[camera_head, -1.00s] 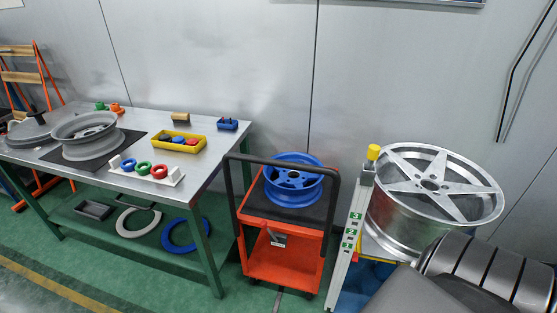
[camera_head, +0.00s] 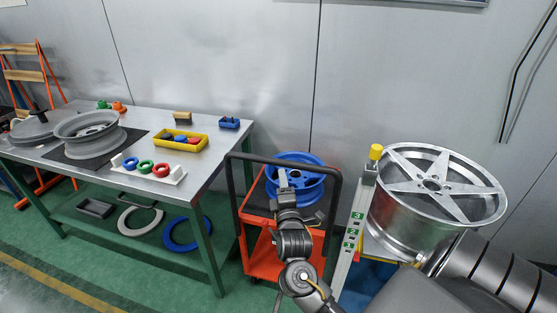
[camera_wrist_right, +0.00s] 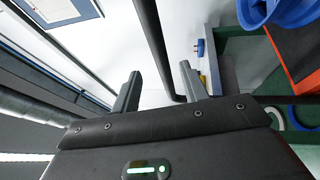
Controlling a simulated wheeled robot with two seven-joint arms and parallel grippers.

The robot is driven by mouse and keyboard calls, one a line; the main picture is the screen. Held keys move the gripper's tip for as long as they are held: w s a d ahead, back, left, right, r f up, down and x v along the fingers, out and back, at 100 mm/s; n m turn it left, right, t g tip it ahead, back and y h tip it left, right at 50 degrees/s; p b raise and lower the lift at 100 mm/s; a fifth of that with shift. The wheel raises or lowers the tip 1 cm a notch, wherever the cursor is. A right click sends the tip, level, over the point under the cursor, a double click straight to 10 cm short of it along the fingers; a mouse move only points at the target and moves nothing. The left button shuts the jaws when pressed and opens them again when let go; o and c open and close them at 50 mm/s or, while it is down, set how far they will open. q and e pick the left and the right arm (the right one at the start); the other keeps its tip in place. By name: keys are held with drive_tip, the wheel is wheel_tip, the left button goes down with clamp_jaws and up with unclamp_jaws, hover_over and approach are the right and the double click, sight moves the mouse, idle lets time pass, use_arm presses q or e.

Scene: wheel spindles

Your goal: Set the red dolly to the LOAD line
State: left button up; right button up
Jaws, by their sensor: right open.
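The red dolly (camera_head: 262,255) stands on the green floor beside the workbench, with a black tubular handle (camera_head: 234,190) at its front. A blue wheel (camera_head: 312,188) lies on its top deck. My right gripper (camera_head: 283,178) is open in front of the handle and wheel, its arm covering part of the dolly. In the right wrist view the dark handle bar (camera_wrist_right: 153,35) runs between the two open fingers (camera_wrist_right: 160,72) of my right gripper; contact cannot be told. The dolly's orange-red edge (camera_wrist_right: 300,45) shows there too. I cannot make out a LOAD line. My left gripper is not in view.
A steel workbench (camera_head: 205,165) with rims and trays stands left of the dolly. A numbered post (camera_head: 352,225) with a yellow top and a large silver wheel (camera_head: 405,215) stand close on the right. The wall is behind.

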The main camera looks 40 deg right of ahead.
drive_tip(key=x, duration=1)
drive_tip(key=shift+p, duration=0.35)
drive_tip(key=shift+c, duration=0.2)
